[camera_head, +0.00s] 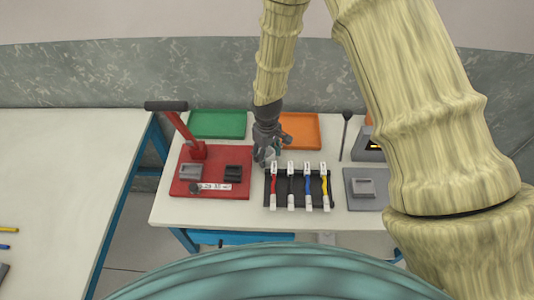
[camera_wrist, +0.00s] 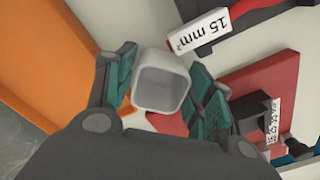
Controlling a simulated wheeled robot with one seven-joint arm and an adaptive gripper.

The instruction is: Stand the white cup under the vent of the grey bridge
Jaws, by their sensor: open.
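The white cup (camera_wrist: 160,82) is a small, square-mouthed, pale cup. In the wrist view it is between the two fingers of my gripper (camera_wrist: 164,92), its opening facing the camera. The teal pads are on either side of it, and I cannot tell whether they touch it. In the head view my gripper (camera_head: 266,154) is low over the table, between the red board and the cable rack. The cup shows only partly there (camera_head: 270,154). My gripper is open. I cannot clearly make out the grey bridge or its vent.
A red board (camera_head: 225,191) with a red lever stands left of my gripper. A black rack (camera_head: 298,174) with several coloured cables is to the right. Green (camera_head: 218,124) and orange (camera_head: 302,130) trays lie behind. A grey plate (camera_head: 356,202) with a grey block is farther right.

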